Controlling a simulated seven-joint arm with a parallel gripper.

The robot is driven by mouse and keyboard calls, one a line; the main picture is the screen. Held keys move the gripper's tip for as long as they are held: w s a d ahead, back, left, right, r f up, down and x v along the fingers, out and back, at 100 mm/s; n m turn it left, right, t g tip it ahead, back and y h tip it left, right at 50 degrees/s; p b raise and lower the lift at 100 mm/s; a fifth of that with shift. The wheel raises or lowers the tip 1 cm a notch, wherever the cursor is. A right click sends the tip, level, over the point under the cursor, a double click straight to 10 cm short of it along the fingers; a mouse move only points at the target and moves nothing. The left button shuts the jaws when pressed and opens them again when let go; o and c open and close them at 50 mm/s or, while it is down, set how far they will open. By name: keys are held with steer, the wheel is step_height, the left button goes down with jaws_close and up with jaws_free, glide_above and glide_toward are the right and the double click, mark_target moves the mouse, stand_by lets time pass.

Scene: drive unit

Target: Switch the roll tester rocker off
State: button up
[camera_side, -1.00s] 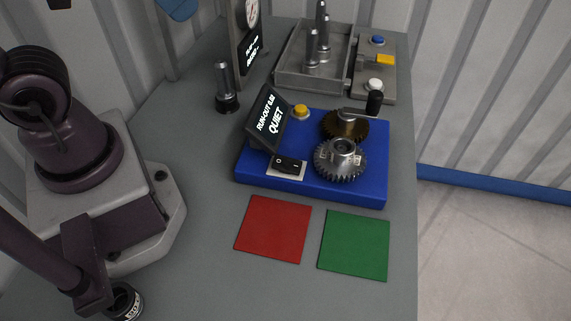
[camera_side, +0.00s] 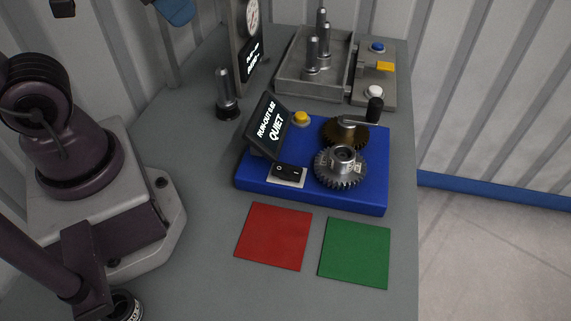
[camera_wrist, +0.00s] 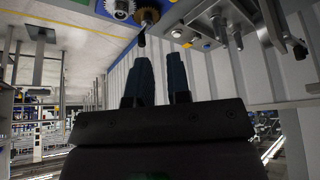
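The roll tester is a blue base (camera_side: 330,193) in the side view, with a tilted dark display (camera_side: 266,127) reading a run-out figure and "QUIET". Its black rocker (camera_side: 289,172) sits on a pale plate in front of the display, marked O at left and I at right. I cannot tell which side is pressed. A steel gear (camera_side: 341,168) meshes with a bronze gear (camera_side: 345,135) that has a black crank handle (camera_side: 375,110). My gripper (camera_wrist: 160,60) shows in the wrist view, fingers apart and empty. The gears show at that view's top; the rocker does not.
Red (camera_side: 273,236) and green (camera_side: 354,252) pads lie in front of the tester. A yellow button (camera_side: 301,118) is behind the display. A steel post (camera_side: 225,88) stands at left. A grey tray (camera_side: 300,88) with posts and a button panel (camera_side: 374,94) are behind.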

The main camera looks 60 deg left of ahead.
steer(key=w+f+g, duration=0.1)
steer(key=f, duration=0.1)
steer(key=w+f+m+g, duration=0.1)
steer(key=w+f+g, duration=0.1)
steer(key=shift+w+d+f, duration=0.2)
steer(key=shift+w, duration=0.1)
jaws_close()
steer(key=m+g+h, duration=0.2)
steer(key=m+g, duration=0.3)
steer(key=m, duration=2.1)
glide_above(279, 175)
steer(key=w+a, duration=0.2)
steer(key=w, duration=0.2)
step_height(279, 175, down, 10)
steer(key=shift+s+f, duration=0.15)
steer(key=shift+d, duration=0.1)
steer(key=shift+f, duration=0.15)
steer(key=x, duration=0.8)
steer(key=a+x, duration=0.1)
steer(key=x, duration=0.3)
steer(key=shift+d+f, duration=0.1)
steer(key=shift+f, duration=0.8)
